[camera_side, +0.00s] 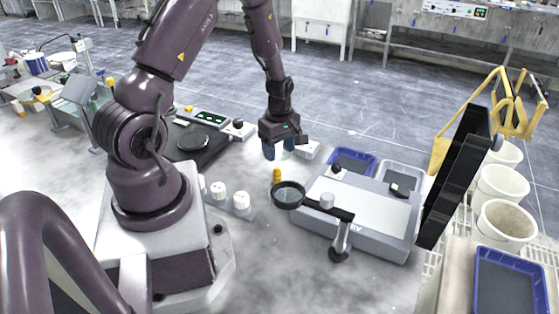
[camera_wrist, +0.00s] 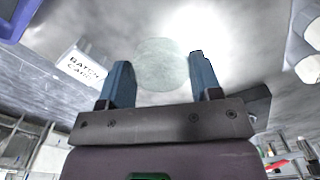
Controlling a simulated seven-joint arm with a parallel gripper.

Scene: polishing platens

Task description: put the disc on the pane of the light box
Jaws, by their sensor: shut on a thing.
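My gripper (camera_side: 278,152) hangs above the bench, behind and left of the light box (camera_side: 310,223), clear of it. In the wrist view, its two blue fingers (camera_wrist: 161,82) are shut on the disc (camera_wrist: 162,62), a pale, see-through greenish round. The disc extends beyond the fingertips. In the side view the disc is too faint to make out well between the fingers. The light box is a grey case with a pale, lit-looking pane (camera_side: 365,207) on its sloping top.
A magnifier (camera_side: 288,195) on a stand reaches across the light box's front left, and a small grey cylinder (camera_side: 327,200) stands near it. A batch card block (camera_wrist: 82,66) lies near my gripper. A blue tray (camera_side: 352,155) is behind; a tall black panel (camera_side: 455,175) stands right.

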